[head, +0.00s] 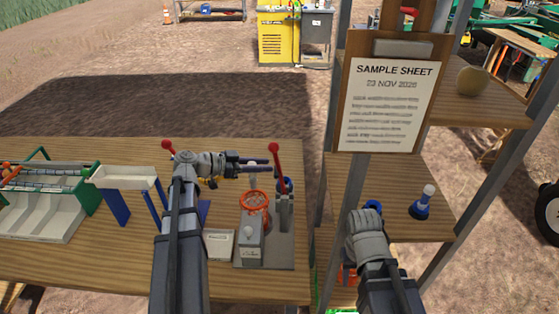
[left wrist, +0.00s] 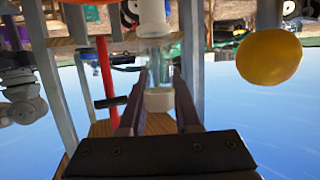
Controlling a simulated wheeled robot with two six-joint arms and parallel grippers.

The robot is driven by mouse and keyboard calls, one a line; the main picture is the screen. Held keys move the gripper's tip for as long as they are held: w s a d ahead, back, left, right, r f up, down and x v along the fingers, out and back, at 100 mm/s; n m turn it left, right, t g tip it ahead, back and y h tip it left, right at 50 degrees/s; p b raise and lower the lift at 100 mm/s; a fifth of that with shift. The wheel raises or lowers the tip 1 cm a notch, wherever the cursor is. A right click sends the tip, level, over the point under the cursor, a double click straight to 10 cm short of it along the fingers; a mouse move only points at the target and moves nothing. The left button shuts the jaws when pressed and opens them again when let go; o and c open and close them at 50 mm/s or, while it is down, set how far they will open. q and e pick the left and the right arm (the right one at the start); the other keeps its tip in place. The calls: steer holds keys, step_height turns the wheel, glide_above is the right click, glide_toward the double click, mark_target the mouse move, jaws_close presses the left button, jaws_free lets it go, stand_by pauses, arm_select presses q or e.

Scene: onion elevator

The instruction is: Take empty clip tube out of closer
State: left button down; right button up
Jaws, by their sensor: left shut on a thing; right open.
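My left gripper (head: 264,167) reaches in from the left, above the bench and close to the red lever (head: 276,158) of the grey closer (head: 279,250). In the left wrist view its two dark fingers (left wrist: 158,88) are shut on a clear tube with a white end (left wrist: 158,100). In the head view the gripper mostly hides the tube, and I cannot tell whether it is fully clear of the closer. My right wrist (head: 369,235) is in front of the lower shelf; its fingers are hidden.
An orange-rimmed net holder (head: 254,200) and a small white tray (head: 218,243) are near the closer. A white sorting tray (head: 40,216) is at the left. A shelf post (head: 349,205) and the sample sheet (head: 386,105) stand right.

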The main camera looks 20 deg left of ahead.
arm_select(q)
steer(key=s+a, duration=0.4)
steer(key=a, duration=0.2)
steer(key=shift+s, duration=0.35)
